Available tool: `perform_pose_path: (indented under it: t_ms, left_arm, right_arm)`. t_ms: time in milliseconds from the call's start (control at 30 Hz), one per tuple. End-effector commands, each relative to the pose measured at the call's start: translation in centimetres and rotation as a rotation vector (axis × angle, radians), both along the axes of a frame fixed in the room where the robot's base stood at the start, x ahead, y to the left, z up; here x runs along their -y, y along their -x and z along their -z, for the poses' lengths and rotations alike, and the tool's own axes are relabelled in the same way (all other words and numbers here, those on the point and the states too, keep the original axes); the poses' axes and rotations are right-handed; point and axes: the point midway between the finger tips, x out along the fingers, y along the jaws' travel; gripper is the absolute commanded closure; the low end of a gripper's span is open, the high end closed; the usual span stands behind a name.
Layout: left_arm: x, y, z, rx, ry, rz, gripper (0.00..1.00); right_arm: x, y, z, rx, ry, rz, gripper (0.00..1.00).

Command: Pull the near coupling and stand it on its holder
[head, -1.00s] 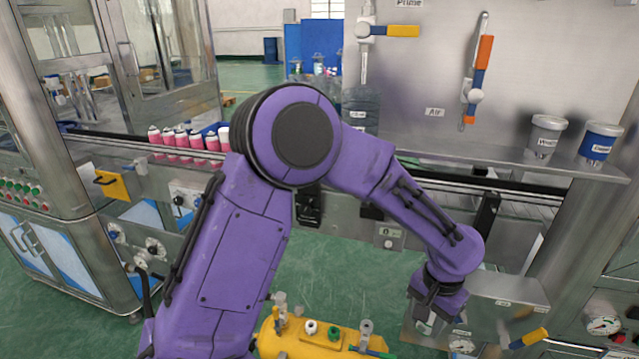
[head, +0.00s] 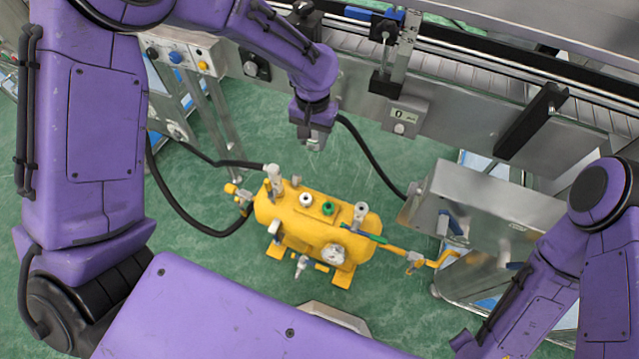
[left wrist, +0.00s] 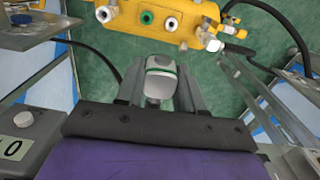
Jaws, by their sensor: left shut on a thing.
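My left gripper (head: 316,140) points down beyond the yellow tank, apart from it. In the left wrist view its fingers (left wrist: 160,88) are shut on a silver-white coupling (left wrist: 160,75) with a thin green band. The coupling is small and mostly hidden by the gripper in the head view. The yellow tank (head: 290,232) has a white-ringed port (head: 306,200) and a green-ringed port (head: 328,208) on top, both bare. Pale fittings stand at its left end (head: 273,175) and right end (head: 360,210). I cannot tell which part is the holder. My right gripper does not show clearly.
A grey metal box (head: 490,205) stands right of the tank. The conveyor (head: 470,90) runs behind with a black post (head: 530,122). A black hose (head: 190,215) loops left of the tank; another (head: 375,160) passes right of my left gripper.

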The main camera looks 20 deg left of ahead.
Motion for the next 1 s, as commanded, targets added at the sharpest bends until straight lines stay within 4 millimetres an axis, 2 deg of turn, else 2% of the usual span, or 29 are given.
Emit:
perform_pose_path:
  t_ms: [33,100,200,333,400,500,667,1000]
  left_arm:
    - [0.3,-0.3,4.9,-0.013,-0.007,-0.002,1.0]
    - [0.7,-0.9,9.8,-0.014,-0.009,-0.005,1.0]
    - [1.5,-1.2,16.1,-0.009,-0.011,0.004,1.0]
    - [2.8,-1.2,22.0,0.005,-0.009,0.026,1.0]
    - [3.4,-1.2,23.8,0.011,-0.006,0.036,1.0]
    - [4.0,-1.1,25.2,0.016,-0.003,0.045,1.0]
    - [4.2,-1.1,25.9,0.018,-0.002,0.047,1.0]
    - [4.2,-1.1,29.5,0.017,-0.002,0.049,1.0]
  right_arm:
    - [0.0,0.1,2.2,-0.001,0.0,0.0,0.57]
    - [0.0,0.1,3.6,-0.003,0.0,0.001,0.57]
    - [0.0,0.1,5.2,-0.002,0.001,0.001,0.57]
    - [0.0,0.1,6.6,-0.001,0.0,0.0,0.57]
    - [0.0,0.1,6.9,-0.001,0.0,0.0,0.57]
    - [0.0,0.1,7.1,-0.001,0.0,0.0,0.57]
    - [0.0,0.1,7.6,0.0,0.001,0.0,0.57]
    - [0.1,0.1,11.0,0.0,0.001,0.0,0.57]
